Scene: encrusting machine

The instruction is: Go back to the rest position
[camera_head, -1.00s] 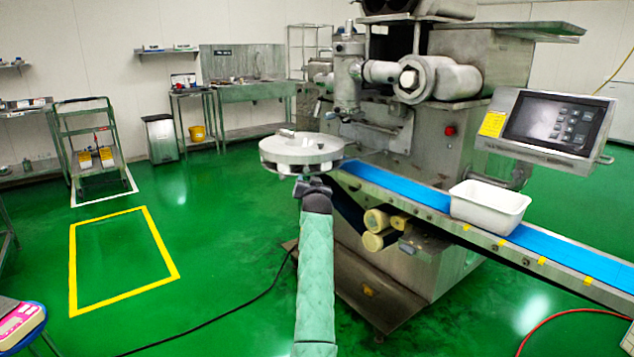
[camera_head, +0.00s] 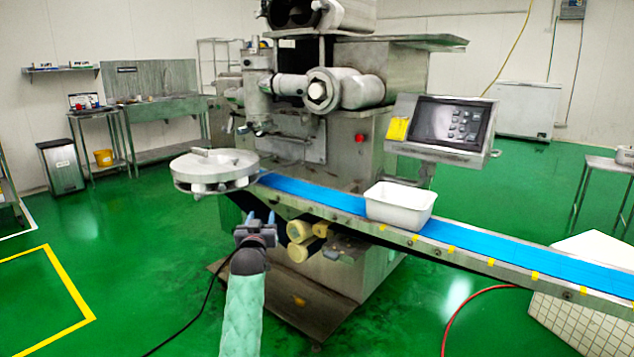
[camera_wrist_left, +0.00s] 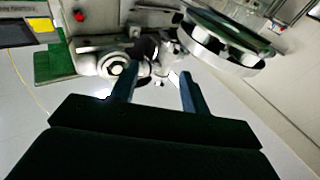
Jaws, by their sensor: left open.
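My left gripper (camera_head: 259,218) is in front of the encrusting machine (camera_head: 345,150), below and to the right of its round disc (camera_head: 215,168). Its two fingers point up and stand apart, with nothing between them. In the left wrist view the open fingers (camera_wrist_left: 156,88) also show empty, with the disc (camera_wrist_left: 225,48) at upper right. My left arm, in a pale green sleeve, comes up from the bottom of the head view. My right gripper is not in view.
A white bin (camera_head: 400,207) stands on the blue conveyor belt (camera_head: 480,243). A control panel (camera_head: 443,128) juts out above the belt. A white tiled block (camera_head: 590,290) is at lower right. Green floor is clear at left, with a yellow outline (camera_head: 72,290). A dark cable lies on it.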

